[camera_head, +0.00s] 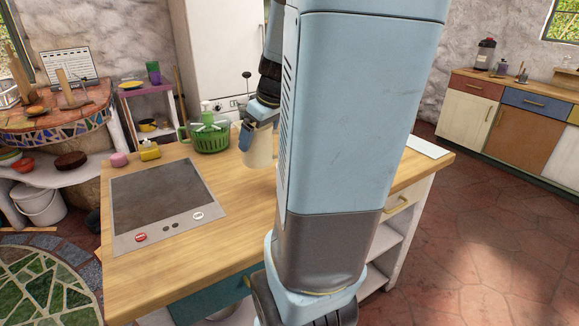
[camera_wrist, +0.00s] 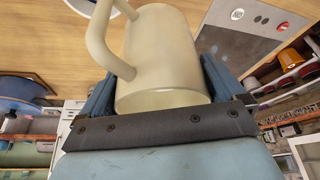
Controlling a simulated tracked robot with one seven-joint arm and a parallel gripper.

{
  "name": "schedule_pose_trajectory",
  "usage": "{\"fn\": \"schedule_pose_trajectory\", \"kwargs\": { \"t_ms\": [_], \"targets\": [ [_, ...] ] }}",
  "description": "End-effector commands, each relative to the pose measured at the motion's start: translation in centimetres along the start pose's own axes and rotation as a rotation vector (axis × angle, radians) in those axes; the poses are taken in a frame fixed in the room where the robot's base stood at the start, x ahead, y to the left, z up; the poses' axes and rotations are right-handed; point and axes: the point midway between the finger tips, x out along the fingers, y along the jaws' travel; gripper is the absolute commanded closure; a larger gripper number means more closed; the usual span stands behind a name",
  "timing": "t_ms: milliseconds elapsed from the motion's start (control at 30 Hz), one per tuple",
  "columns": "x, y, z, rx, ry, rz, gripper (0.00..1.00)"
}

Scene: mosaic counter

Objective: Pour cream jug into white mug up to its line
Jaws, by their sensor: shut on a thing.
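The cream jug (camera_head: 258,152) is held in my gripper (camera_head: 249,134) at the counter, left of my arm in the head view. In the wrist view the jug (camera_wrist: 160,45) sits between the two blue fingers, with its handle towards the upper left. My gripper is shut on it. The jug looks close to upright in the head view; its contents cannot be made out. A pale curved rim (camera_wrist: 78,8) shows at the top left of the wrist view; I cannot tell if it is the white mug. No white mug shows clearly in the head view, where my arm hides part of the counter.
The wooden counter (camera_head: 235,215) carries a dark cooktop (camera_head: 158,195) at left. A green basket (camera_head: 210,136), a yellow item (camera_head: 149,150) and a pink item (camera_head: 119,159) stand along its back. A white flat thing (camera_head: 427,147) lies at right. Bare wood lies right of the cooktop.

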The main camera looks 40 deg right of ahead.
Motion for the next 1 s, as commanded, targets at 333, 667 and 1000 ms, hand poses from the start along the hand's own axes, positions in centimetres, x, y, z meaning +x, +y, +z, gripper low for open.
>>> {"fn": "schedule_pose_trajectory", "kwargs": {
  "t_ms": [333,667,1000],
  "targets": [
    [-3.3,7.4,9.0,0.0,0.0,0.002,0.75],
    [-4.6,9.0,12.1,-0.008,-0.001,0.0,0.75],
    [-4.6,9.0,12.0,-0.012,-0.014,0.004,0.75]
  ]
}}
